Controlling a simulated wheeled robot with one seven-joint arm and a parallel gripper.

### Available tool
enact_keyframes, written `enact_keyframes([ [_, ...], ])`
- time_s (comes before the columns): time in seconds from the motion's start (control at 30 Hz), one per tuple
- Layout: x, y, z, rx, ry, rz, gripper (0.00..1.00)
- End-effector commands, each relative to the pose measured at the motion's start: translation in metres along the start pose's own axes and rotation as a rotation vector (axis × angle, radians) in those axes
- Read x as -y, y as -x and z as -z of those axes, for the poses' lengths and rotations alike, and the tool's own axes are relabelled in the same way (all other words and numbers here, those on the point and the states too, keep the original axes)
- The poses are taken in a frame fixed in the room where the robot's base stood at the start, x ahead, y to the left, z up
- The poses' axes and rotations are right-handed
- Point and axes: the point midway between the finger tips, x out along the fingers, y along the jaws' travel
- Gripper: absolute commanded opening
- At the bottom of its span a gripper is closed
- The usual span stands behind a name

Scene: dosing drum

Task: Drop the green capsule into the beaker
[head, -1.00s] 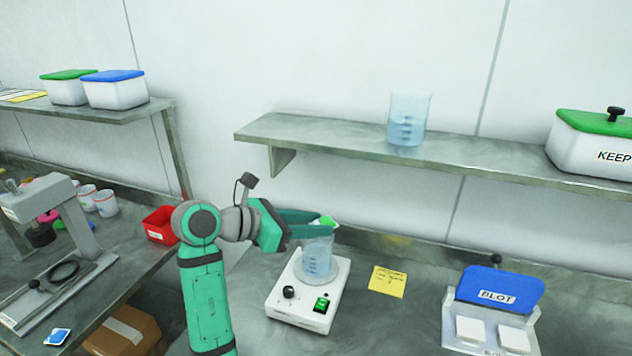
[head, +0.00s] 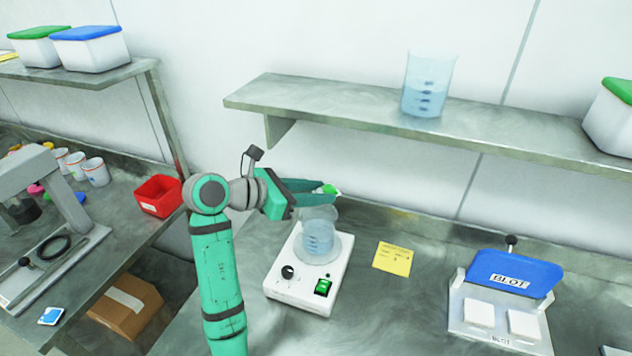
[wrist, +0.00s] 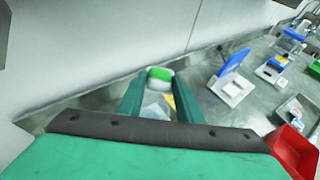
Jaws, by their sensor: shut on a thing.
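My gripper (head: 322,190) is shut on the green capsule (head: 329,189), which has a pale part below its green top. The capsule also shows between the fingertips in the wrist view (wrist: 160,76). In the head view my gripper is above and slightly right of the mouth of a beaker (head: 318,238) with blue liquid. That beaker stands on a white stirrer plate (head: 290,285) on the bench. A second beaker (head: 428,85) with blue liquid stands on the wall shelf.
A yellow note (head: 392,258) lies right of the stirrer, and a blue-topped BLOT stand (head: 500,315) is farther right. The wall shelf (head: 300,98) is behind and above my gripper. A red bin (head: 158,196) sits on the left bench.

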Motion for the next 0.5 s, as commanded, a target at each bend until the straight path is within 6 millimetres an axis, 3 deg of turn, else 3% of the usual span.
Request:
enact_keyframes([
  [0.2, -0.0009, -0.0031, 0.0118, 0.000, 0.002, -0.003, 0.11],
  [0.5, -0.0010, -0.0037, 0.0132, 0.000, 0.001, -0.003, 0.11],
])
